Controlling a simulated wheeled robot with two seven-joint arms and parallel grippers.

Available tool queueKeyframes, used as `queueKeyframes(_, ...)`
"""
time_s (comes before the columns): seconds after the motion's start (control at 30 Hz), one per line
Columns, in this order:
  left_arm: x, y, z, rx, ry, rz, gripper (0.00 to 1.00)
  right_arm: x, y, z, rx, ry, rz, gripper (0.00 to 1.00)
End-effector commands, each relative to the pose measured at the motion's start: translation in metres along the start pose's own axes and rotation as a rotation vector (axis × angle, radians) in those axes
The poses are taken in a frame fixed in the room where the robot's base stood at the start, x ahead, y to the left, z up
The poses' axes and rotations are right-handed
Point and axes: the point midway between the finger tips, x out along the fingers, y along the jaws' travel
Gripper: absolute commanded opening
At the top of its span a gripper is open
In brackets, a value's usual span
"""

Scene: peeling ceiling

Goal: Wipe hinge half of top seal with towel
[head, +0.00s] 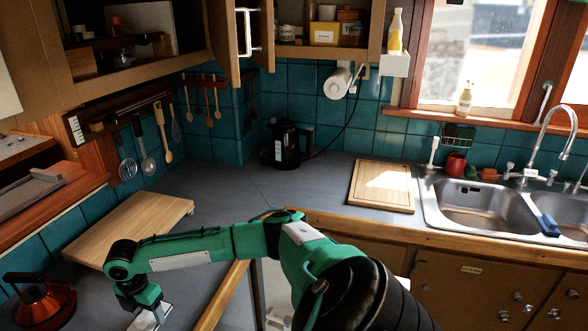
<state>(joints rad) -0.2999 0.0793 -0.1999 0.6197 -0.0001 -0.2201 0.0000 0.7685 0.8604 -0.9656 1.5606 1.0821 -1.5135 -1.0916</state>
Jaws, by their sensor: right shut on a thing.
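My right arm reaches in from the bottom and bends left across the counter corner. My right gripper (150,318) points down over the counter at the lower left, near the bottom edge of the view. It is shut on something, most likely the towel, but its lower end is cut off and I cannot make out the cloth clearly. The top seal is not clearly in view. A white opening (272,302) shows below the counter edge, partly hidden behind my arm. My left gripper is not in view.
A copper kettle (44,301) stands left of my right gripper. A wooden board (128,228) lies behind it. A black electric kettle (287,145), another board (381,187) and the sink (482,206) are farther back. The grey counter (235,190) between the boards is clear.

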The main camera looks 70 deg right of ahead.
Motion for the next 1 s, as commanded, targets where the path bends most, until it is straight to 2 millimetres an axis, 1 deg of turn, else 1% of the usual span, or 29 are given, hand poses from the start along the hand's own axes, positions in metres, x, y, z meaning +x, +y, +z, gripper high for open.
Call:
queueKeyframes(0.03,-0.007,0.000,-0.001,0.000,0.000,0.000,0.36,-0.007,0.000,0.000,0.000,0.000,0.000,0.12)
queueKeyframes(0.5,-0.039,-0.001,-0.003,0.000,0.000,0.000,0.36,-0.035,0.000,0.000,0.000,0.000,0.001,0.12)
queueKeyframes(0.87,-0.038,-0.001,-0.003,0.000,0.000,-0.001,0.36,-0.034,0.000,0.000,0.002,0.000,0.000,0.12)
queueKeyframes(1.0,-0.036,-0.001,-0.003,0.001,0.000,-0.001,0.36,-0.035,-0.002,-0.008,0.050,0.003,0.000,0.12)
